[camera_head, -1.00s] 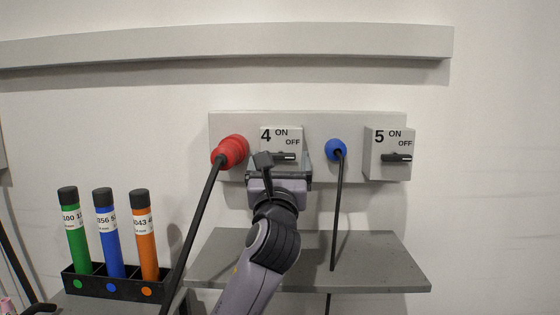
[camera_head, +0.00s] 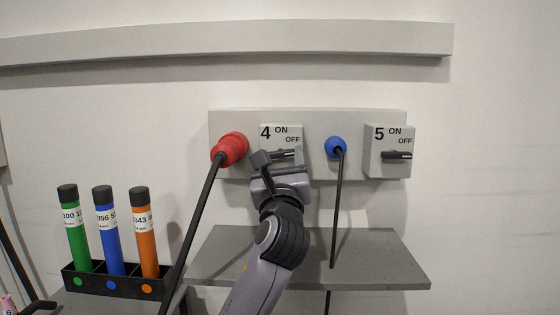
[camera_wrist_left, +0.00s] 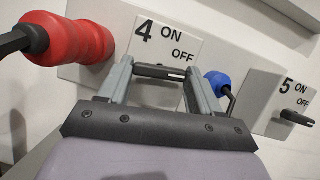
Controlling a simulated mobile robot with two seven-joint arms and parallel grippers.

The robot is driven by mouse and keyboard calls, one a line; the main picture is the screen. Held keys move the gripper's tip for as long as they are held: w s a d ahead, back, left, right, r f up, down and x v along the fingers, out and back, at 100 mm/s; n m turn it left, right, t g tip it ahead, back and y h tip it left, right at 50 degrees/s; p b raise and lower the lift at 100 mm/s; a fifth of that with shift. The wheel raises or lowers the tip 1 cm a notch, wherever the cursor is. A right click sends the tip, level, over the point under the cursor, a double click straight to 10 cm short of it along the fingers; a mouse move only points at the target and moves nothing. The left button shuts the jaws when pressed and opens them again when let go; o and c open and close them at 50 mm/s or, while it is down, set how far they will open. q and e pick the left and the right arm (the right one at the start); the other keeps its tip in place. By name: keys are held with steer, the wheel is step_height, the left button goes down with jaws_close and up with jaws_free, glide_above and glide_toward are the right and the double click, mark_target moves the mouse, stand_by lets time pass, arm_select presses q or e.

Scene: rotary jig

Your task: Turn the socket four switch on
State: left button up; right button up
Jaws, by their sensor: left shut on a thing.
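The socket four switch box (camera_head: 270,132), marked 4, ON and OFF, is on the wall panel. Its dark handle (camera_head: 285,155) lies about level, with its tip toward OFF. My left gripper (camera_head: 281,158) is at the handle, its fingers on either side of it. In the left wrist view the handle (camera_wrist_left: 160,72) spans between the two fingertips of my left gripper (camera_wrist_left: 158,78), and they are shut on it. The lower part of the box is hidden behind the gripper. My right gripper is not in view.
A red plug (camera_head: 230,149) with a black cable sits close left of the gripper. A blue plug (camera_head: 336,148) is to the right, then the socket five switch box (camera_head: 388,140). A grey shelf (camera_head: 370,270) lies below. A black rack (camera_head: 95,282) holds coloured tubes at left.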

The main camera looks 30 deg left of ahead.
arm_select(q)
steer(key=n+g+y, duration=0.1)
steer(key=n, duration=0.2)
steer(key=n+g+y, duration=0.1)
steer(key=n, duration=0.2)
steer(key=shift+w+d+g, duration=0.1)
steer(key=shift+d+g, duration=0.05)
steer(key=shift+g, duration=0.25)
steer(key=n+g, duration=0.1)
steer(key=n, duration=0.1)
steer(key=n+g, duration=0.1)
steer(key=n, duration=0.2)
steer(key=shift+d+r+y, duration=0.1)
steer(key=shift+y, duration=0.3)
steer(key=n+g, duration=0.1)
steer(key=n, duration=0.1)
steer(key=n+g, duration=0.1)
steer(key=n, duration=0.2)
steer(key=shift+w+r, duration=0.1)
steer(key=shift+r, duration=0.05)
steer(key=shift+r+n+g+h, duration=0.1)
steer(key=shift+n+g+h, duration=0.4)
steer(key=shift+n, duration=1.3)
steer(key=o, duration=1.1)
steer(key=shift+c, duration=0.2)
steer(key=shift+d, duration=0.1)
